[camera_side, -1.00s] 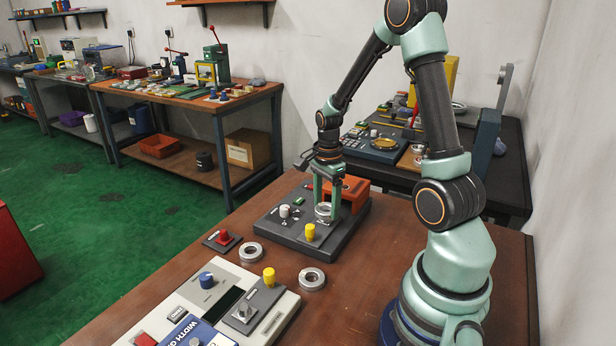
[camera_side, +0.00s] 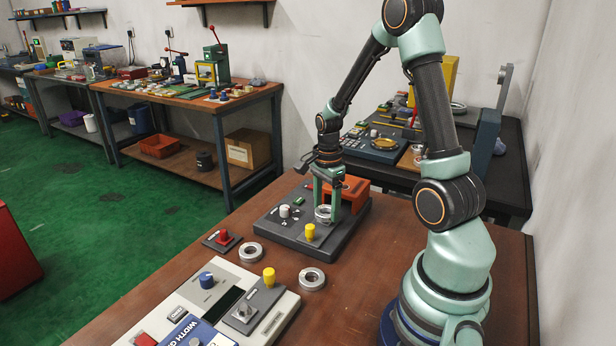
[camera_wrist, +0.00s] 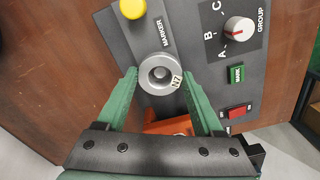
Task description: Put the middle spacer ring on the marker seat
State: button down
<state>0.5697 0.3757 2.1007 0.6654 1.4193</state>
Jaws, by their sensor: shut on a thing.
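A silver spacer ring (camera_wrist: 160,74) with a small tag reading like "N7" is at the MARKER label on the dark grey panel. My gripper (camera_side: 327,211) has its green fingers on both sides of this ring, which also shows in the side view (camera_side: 323,214), and is shut on it. The ring looks flat and at or very near the panel's surface; the marker seat beneath it is hidden. Two other silver rings lie flat on the brown bench, one at the left (camera_side: 251,252) and one nearer the camera (camera_side: 312,279).
The dark panel (camera_side: 279,239) carries a yellow knob (camera_side: 310,232), a white dial (camera_wrist: 238,30) and a red switch (camera_wrist: 238,110). An orange block (camera_side: 357,187) stands behind the gripper. A light console (camera_side: 292,306) fills the front. Bare bench lies to the right.

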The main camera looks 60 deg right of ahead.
jog(key=shift+f, duration=0.5)
dwell(0.5)
grip_release()
jog(key=shift+r, duration=3.75)
jog(key=s+a+r+n+t, duration=0.1)
jog(key=a+r+n+t, duration=0.1)
jog(key=a+r+n, duration=0.4)
jog(key=s+a+r+n+t, duration=0.1)
jog(key=a+r+n+t, duration=0.2)
jog(key=a+n, duration=1)
notch_tip(320, 180, up, 4)
jog(key=n, duration=0.3)
jog(key=shift+a+f+n+t, duration=0.15)
jog(key=shift+a+n+t, duration=0.15)
jog(key=shift+n, duration=0.1)
